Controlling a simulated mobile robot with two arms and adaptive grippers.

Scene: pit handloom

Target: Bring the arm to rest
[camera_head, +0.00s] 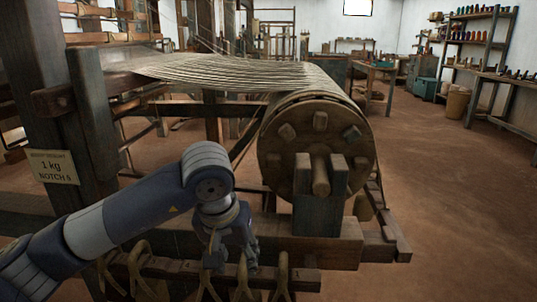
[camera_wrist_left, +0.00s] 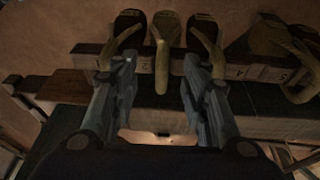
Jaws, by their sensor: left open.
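My left arm comes in from the left in the head view. Its gripper (camera_head: 231,262) points down over the notched wooden rail (camera_head: 170,268) at the loom's front. In the left wrist view the two fingers of the gripper (camera_wrist_left: 159,64) stand apart. A pale wooden hook (camera_wrist_left: 162,52) shows in the gap between the fingertips; I cannot tell whether the fingers touch it, but they are not closed on it. The rail (camera_wrist_left: 265,72) carries number marks. My right gripper is not in view.
The warp beam (camera_head: 315,150) with its round flange stands just right of my gripper, on a heavy timber (camera_head: 330,245). More forked hooks (camera_head: 283,275) hang along the rail. A post with a weight sign (camera_head: 52,166) stands left. The floor (camera_head: 460,220) at right is clear.

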